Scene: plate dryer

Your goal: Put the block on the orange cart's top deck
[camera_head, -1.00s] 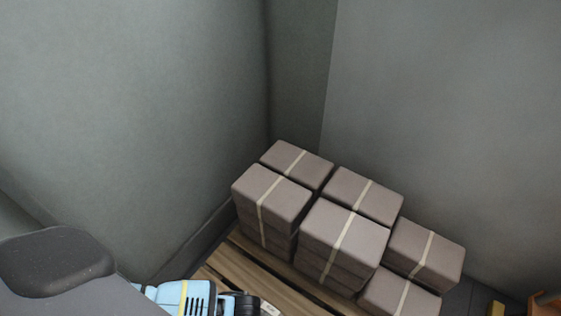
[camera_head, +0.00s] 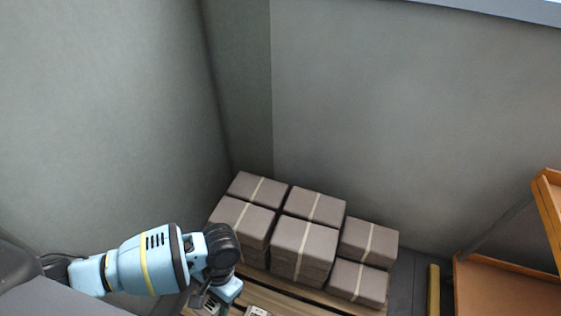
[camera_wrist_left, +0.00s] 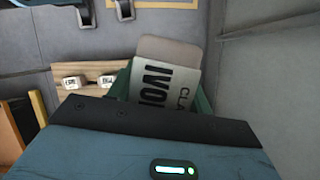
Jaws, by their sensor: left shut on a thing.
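The block (camera_wrist_left: 167,80), tan with a pale label in dark lettering, sits between the teal fingers of my left gripper (camera_wrist_left: 164,92) in the left wrist view. The gripper is shut on it. In the head view my left arm comes in from the lower left, and its hand (camera_head: 222,292) is at the bottom edge, left of the stacked packs; the block cannot be made out clearly there. The orange cart stands at the far right of the head view. Its top deck (camera_head: 550,200) is cut off by the picture edge, with a lower deck (camera_head: 505,290) below. My right gripper is not in view.
Several brown strapped packs (camera_head: 305,243) are stacked on a wooden pallet (camera_head: 285,298) in the wall corner. A yellow post or bar (camera_head: 433,290) stands between pallet and cart. Small labelled pieces (camera_wrist_left: 75,82) lie on wood in the left wrist view.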

